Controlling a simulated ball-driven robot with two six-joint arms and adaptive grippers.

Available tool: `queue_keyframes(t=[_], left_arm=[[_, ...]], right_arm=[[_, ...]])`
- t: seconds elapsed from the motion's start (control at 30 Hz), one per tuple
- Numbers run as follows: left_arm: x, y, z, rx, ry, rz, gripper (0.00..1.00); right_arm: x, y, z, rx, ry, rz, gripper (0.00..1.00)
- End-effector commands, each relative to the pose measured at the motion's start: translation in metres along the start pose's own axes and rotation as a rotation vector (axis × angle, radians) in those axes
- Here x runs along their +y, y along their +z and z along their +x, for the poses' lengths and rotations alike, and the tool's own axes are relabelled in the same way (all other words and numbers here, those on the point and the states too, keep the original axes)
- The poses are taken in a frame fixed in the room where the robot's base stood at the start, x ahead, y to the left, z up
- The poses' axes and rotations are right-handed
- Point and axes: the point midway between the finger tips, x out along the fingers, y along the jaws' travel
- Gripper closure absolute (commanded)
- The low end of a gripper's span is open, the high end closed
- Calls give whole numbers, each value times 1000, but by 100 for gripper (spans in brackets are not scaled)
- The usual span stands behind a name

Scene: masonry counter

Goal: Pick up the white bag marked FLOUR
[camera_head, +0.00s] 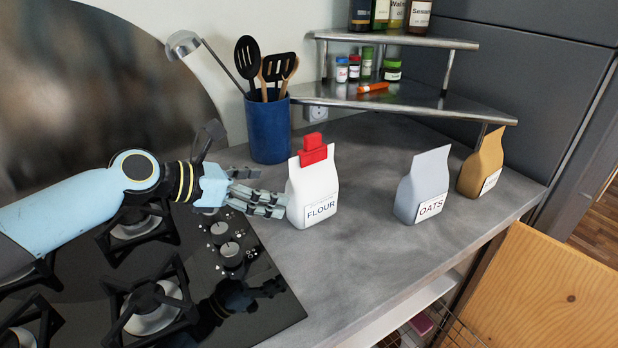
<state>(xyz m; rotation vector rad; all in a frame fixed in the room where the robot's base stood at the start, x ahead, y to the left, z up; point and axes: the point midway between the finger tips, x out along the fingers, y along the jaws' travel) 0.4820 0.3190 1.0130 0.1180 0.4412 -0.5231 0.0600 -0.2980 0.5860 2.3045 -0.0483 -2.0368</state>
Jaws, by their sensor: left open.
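The white bag marked FLOUR (309,188) stands upright on the grey counter, with a red clip (313,150) on its top. My left gripper (284,203) comes in from the left, its fingers pointing at the bag's left side at label height. The gripper is open. Its fingertips are very close to the bag's left edge; I cannot tell whether they touch it. My right gripper is not in view.
A grey OATS bag (422,187) and a tan bag (483,163) stand to the right. A blue utensil pot (268,130) stands behind the gripper. The black hob (200,270) lies below my arm. A metal corner shelf (430,101) holds jars. Counter between FLOUR and OATS is clear.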

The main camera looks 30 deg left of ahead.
Motion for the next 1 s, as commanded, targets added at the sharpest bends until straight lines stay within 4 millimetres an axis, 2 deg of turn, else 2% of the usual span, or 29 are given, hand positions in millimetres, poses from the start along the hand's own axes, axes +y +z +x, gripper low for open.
queue_keyframes(t=[0.13, 0.3, 0.47, 0.6, 0.73, 1.0], left_arm=[[0, 2, 24, -5, 0, -5, 10], [0, 1, 48, -3, 1, -3, 10], [-1, 1, 61, -2, -1, -3, 10], [-2, 2, 84, -3, 0, -4, 10], [-1, 0, 100, -2, 0, -3, 10], [-1, 0, 105, 0, 0, 0, 10]], right_arm=[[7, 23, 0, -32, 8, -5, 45], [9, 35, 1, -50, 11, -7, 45], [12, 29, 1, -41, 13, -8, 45], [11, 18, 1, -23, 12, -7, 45], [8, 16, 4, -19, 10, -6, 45], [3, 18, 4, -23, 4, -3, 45]])
